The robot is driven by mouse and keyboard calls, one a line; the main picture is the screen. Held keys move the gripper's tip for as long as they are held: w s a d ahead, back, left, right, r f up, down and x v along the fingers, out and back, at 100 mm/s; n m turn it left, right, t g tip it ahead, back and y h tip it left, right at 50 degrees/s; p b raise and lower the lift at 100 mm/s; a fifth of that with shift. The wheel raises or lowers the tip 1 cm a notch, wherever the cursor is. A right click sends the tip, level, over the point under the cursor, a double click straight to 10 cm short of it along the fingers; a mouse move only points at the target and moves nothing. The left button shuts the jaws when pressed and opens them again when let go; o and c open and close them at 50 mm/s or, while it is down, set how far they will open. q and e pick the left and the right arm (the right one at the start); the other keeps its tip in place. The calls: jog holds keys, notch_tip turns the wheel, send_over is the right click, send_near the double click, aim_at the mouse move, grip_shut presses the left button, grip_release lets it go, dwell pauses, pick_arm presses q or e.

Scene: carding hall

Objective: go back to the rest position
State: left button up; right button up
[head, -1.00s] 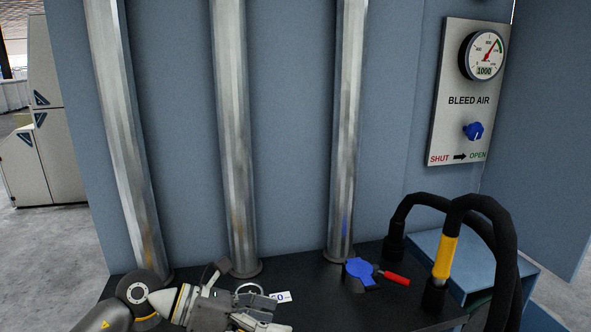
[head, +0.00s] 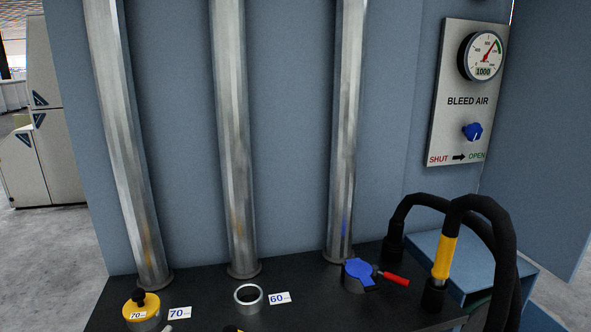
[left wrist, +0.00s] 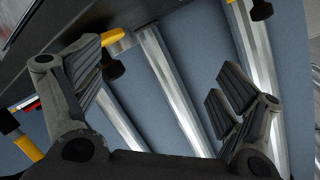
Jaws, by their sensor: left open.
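My left gripper (left wrist: 155,72) shows in the left wrist view with its two dark ribbed fingers spread wide apart. Nothing is between them; metal pipes and the blue wall lie behind. In the head view the left gripper and its arm no longer show over the bench, apart from small unclear bits at the bottom edge. My right gripper is in neither view.
The black bench (head: 210,296) carries a yellow cap (head: 141,305) by the 70 label, an open ring (head: 248,297) by the 60 label, and a blue cap (head: 359,272) beside a red handle (head: 396,279). Black hoses (head: 505,240) arch at right. Steel pipes (head: 235,150) stand behind.

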pick_arm(q)
jog(key=s+f+n+g, duration=0.3)
jog(key=s+f+g, duration=0.3)
jog(key=s+f, duration=0.45)
jog(key=s+f+n+g, duration=0.2)
jog(key=s+f+g, duration=0.45)
jog(key=s, duration=0.65)
notch_tip(320, 180, down, 27)
jog(key=s, duration=0.2)
jog(key=s+a+f+g, duration=0.1)
jog(key=s+a+f, duration=0.2)
jog(key=s+f, duration=1.1)
jog(key=shift+s+h, duration=0.3)
jog(key=shift+s, duration=0.65)
